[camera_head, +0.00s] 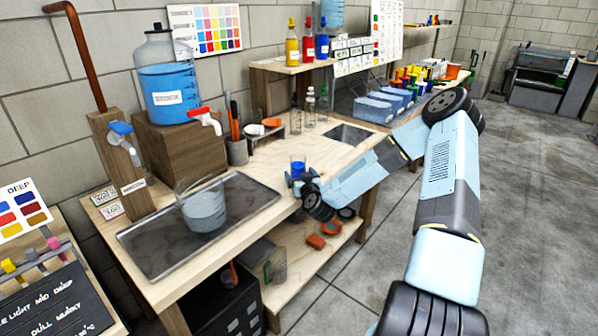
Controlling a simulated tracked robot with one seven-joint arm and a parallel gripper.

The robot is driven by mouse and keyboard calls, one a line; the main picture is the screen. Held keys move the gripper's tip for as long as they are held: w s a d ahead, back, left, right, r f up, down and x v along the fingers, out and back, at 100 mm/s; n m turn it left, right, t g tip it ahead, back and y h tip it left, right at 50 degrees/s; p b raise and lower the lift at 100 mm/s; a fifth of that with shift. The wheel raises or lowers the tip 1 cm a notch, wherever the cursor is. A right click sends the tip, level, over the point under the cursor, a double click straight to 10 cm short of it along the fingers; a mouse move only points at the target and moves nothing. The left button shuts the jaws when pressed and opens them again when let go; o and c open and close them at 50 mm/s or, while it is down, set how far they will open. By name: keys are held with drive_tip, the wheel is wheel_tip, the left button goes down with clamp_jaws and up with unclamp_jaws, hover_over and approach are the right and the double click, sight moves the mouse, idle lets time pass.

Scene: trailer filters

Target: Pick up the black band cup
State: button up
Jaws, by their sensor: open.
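A small clear cup (298,163) with blue in its lower part stands upright on the wooden workbench (262,205), near the front edge. A black band on it cannot be made out at this size. My gripper (299,181) is open at the near side of this cup, close to its lower part. The fingers are small and dark here and overlap the cup's base, so I cannot tell whether they touch it or stand around it.
A metal tray (150,250) holds a clear bucket (205,212) of pale liquid on the left. A water jug (167,85) with a red tap (205,118) stands on a wooden block behind. Clear bottles (309,107) stand behind the cup. Orange items (316,241) lie on the lower shelf.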

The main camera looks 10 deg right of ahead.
drive_tip(key=shift+w, duration=0.45)
drive_tip(key=c, duration=1.2)
drive_tip(key=shift+r, duration=0.2)
drive_tip(key=shift+c, duration=0.2)
